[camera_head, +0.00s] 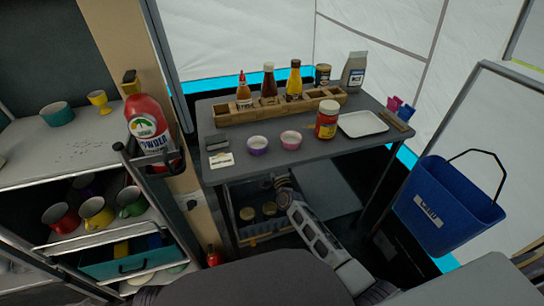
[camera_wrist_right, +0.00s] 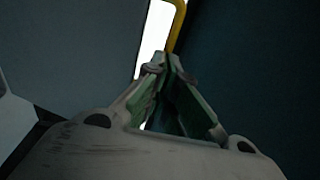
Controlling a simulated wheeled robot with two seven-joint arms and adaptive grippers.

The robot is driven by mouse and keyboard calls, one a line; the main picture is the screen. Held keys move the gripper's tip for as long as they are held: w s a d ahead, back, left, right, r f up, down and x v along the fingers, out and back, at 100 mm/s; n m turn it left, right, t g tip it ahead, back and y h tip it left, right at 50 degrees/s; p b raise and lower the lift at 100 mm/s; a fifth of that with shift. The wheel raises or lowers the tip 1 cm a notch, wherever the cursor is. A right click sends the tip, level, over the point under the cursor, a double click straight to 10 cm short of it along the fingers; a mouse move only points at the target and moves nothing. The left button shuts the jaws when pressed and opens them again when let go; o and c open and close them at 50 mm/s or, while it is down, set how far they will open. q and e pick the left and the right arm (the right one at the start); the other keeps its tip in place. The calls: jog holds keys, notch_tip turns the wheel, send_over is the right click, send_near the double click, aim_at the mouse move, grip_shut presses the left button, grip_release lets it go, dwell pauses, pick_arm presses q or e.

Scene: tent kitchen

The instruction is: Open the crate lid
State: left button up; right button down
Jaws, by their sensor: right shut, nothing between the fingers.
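Under the grey table, a low crate-like holder (camera_head: 262,239) with a yellowish front wall stands with round jars (camera_head: 269,209) in it. I cannot make out a separate lid. My right arm reaches in from the bottom right, and its gripper (camera_head: 283,183) is below the tabletop, just right of and above the jars. In the right wrist view the gripper (camera_wrist_right: 165,62) is shut and empty, its fingertips together. A yellow bar (camera_wrist_right: 178,25) rises just beyond the tips; I cannot tell whether they touch it. My left gripper is not in view.
The tabletop (camera_head: 290,165) above my right arm carries bottles, bowls, a red jar and a white tray (camera_head: 362,123). A blue bin (camera_head: 445,205) hangs at right. A powder extinguisher (camera_head: 148,125) and shelves with mugs (camera_head: 97,212) are at left.

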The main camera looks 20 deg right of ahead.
jog(key=shift+w+a+r, duration=0.1)
jog(key=shift+w+r, duration=0.2)
jog(key=shift+w, duration=0.5)
jog(key=shift+w+a+r, duration=0.1)
jog(key=shift+w+r, duration=0.2)
jog(key=shift+w, duration=0.5)
jog(key=shift+s, duration=0.2)
